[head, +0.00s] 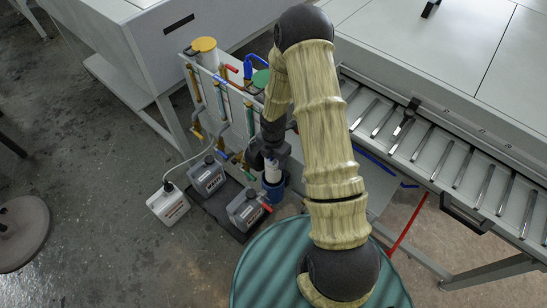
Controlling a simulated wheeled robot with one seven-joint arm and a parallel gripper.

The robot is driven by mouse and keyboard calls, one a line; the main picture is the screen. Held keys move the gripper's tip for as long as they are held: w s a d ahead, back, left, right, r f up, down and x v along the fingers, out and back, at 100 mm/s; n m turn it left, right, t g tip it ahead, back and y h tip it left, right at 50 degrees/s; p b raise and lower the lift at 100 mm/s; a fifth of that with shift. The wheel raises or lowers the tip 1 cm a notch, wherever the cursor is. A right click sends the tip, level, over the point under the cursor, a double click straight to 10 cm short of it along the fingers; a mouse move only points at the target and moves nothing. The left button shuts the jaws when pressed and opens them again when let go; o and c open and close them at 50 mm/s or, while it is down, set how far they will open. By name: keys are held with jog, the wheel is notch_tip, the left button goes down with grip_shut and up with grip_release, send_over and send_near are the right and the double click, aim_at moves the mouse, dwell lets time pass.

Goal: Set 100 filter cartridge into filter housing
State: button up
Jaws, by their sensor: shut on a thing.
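A white filter cartridge (272,173) stands upright at the lower right of the pipe panel, below my arm. My gripper (271,160) is shut on its upper end. A blue filter housing (274,191) is directly below the cartridge. The cartridge's lower end is at the housing's mouth, and I cannot tell how far inside it sits. The fingers and the cartridge top are small, dark and partly hidden by the wrist. The "100" marking cannot be read.
A panel with pipes and red and blue valve handles (248,66) stands behind. A roller conveyor (440,150) runs along the right. Floor at lower left is mostly free, near a round stool (22,230).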

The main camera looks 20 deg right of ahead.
dwell(0.7)
jog(key=shift+f, duration=0.4)
jog(key=shift+f+b, duration=0.45)
jog(key=shift+f, duration=0.4)
jog(key=shift+f+b, duration=1.3)
jog(key=shift+f, duration=0.55)
jog(key=shift+f+b, duration=1.3)
jog(key=shift+f, duration=0.8)
